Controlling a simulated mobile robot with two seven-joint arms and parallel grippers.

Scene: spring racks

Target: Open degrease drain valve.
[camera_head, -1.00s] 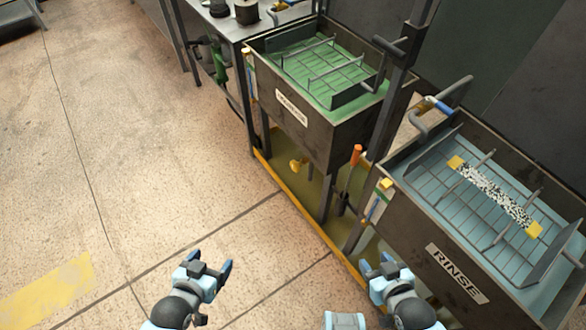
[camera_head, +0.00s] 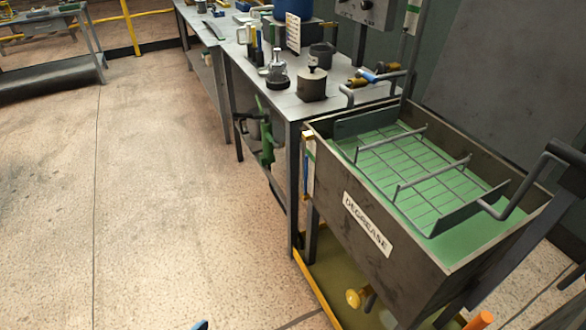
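The degrease tank (camera_head: 330,190) stands at the right, with a white "DEGREASE" label (camera_head: 367,224) on its front. Green liquid fills it, and a wire rack (camera_head: 425,172) sits in it. Below the tank, near the floor, is a yellow knob (camera_head: 354,298), which looks like a valve handle; its open or closed position cannot be told. An orange handle (camera_head: 480,321) shows at the bottom edge, right of it. Only a small blue tip (camera_head: 201,325) of my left gripper shows at the bottom edge. My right gripper is out of view.
A yellow-edged tray (camera_head: 318,291) lies under the tank. A metal bench (camera_head: 290,104) with flasks, pots and a blue container (camera_head: 290,10) stands behind the tank. Green tools (camera_head: 266,140) hang at the bench's side. The floor (camera_head: 160,200) at the left is clear.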

